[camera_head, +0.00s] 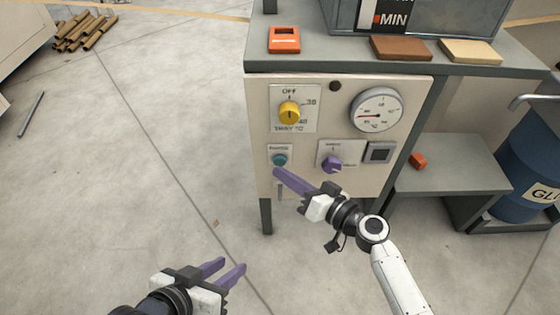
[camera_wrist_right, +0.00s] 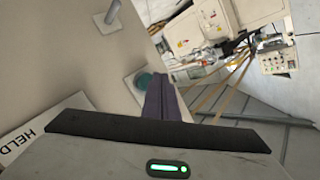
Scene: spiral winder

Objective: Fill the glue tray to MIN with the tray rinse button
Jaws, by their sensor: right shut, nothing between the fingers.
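The glue tray (camera_head: 345,15) stands on the bench top at the upper edge of the head view, with a MIN mark (camera_head: 393,20) on its front; its liquid level cannot be made out. A teal round button (camera_head: 279,159) sits at the lower left of the control panel under a small blurred label. My right gripper (camera_head: 278,172) is shut and empty, its fingertips just below and beside the button. In the right wrist view the teal button (camera_wrist_right: 143,82) is beside the fingertips (camera_wrist_right: 160,78); contact cannot be told. My left gripper (camera_head: 228,266) is open and empty above the floor.
The panel also holds a yellow knob (camera_head: 289,112), a dial gauge (camera_head: 376,109), a purple knob (camera_head: 331,163) and a grey square switch (camera_head: 379,152). A blue glue drum (camera_head: 530,165) stands at right. The floor at left is mostly clear.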

